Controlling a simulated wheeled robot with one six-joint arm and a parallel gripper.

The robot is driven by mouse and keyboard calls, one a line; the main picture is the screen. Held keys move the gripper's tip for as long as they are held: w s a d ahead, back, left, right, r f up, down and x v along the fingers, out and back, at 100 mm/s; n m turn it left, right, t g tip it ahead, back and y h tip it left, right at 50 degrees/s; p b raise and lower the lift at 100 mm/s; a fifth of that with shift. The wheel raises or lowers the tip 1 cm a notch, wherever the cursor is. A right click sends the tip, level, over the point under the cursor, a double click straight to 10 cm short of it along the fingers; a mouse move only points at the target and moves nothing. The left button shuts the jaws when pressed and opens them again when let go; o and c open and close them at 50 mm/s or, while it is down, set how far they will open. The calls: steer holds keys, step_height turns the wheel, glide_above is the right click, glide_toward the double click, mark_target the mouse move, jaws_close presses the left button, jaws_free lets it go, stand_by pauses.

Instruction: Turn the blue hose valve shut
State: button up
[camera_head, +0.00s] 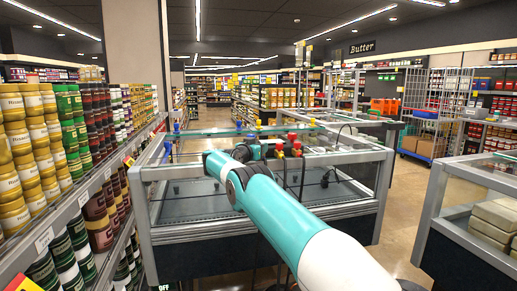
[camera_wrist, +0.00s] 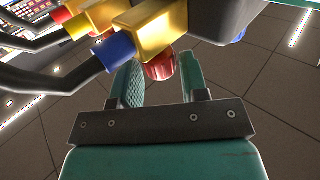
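In the wrist view a blue fitting (camera_wrist: 116,52) sits on the end of a yellow valve body (camera_wrist: 144,28), with a black hose running from it to the left. It is just left of the left fingertip; I cannot tell whether they touch. My gripper (camera_wrist: 163,72) has its two teal fingers apart. A rounded red part (camera_wrist: 162,66) shows in the gap near the fingertips; whether it lies between or beyond them is unclear. In the head view my arm hides the gripper. Small blue parts (camera_head: 238,125) show above the glass case there.
More yellow valves with red fittings (camera_wrist: 62,15) and dark hoses crowd the upper left of the wrist view. The glass case (camera_head: 260,202) has a metal frame. Stocked shelves (camera_head: 75,190) stand close on the left. Another case (camera_head: 470,215) is at right, with floor between.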

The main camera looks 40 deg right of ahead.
steer(key=shift+o, duration=1)
steer(key=shift+a, duration=0.15)
steer(key=b+v, duration=0.5)
steer(key=v, duration=1.2)
